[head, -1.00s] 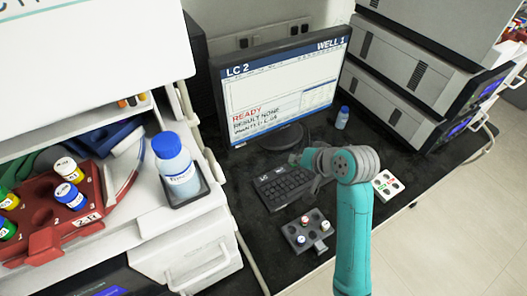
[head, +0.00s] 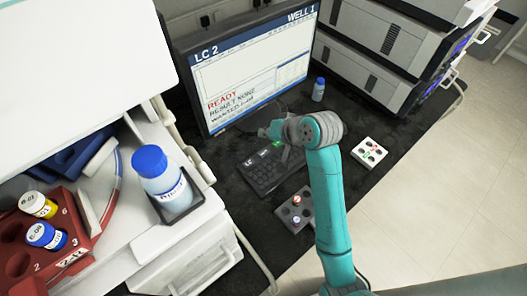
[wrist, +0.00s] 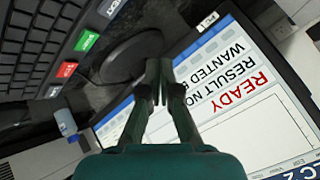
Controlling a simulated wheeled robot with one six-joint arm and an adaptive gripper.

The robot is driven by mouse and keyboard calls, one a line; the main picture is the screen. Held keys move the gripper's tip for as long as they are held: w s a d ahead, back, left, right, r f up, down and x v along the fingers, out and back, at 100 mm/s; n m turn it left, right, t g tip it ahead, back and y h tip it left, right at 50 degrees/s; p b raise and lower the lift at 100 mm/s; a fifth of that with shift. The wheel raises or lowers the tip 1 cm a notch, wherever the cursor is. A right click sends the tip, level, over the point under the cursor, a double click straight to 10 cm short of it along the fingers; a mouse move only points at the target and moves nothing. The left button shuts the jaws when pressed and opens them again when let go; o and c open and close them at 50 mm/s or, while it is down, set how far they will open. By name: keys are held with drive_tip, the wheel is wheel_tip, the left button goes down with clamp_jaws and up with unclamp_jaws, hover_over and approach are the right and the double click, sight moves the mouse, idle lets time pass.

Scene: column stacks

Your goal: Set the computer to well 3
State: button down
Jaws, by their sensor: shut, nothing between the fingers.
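The computer's monitor (head: 250,72) reads LC 2 and WELL 1, with READY in red and RESULT NONE below. Its lower lines are partly unreadable. The black keyboard (head: 262,172) lies in front of it, partly hidden by my arm. In the wrist view the keyboard (wrist: 35,45) is at upper left, with a green key (wrist: 87,41) and a red key (wrist: 66,69) along its edge. My gripper (wrist: 155,75) is shut and empty, appearing in front of the monitor's stand and screen, to the right of the coloured keys. In the head view its fingers are small near the keyboard.
A small block with vials (head: 296,208) and a white block (head: 369,153) lie on the dark bench right of the keyboard. A blue-capped bottle (head: 162,180) and a red vial rack (head: 45,235) stand left. Stacked grey instruments (head: 385,45) stand behind at right.

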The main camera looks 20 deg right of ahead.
sight(265, 154)
drive_tip(key=shift+f, duration=3.45)
drive_tip(key=shift+f, duration=0.4)
drive_tip(key=shift+f, duration=0.45)
drive_tip(key=shift+r, duration=0.9)
drive_tip(key=shift+r, duration=2.5)
idle(0.3)
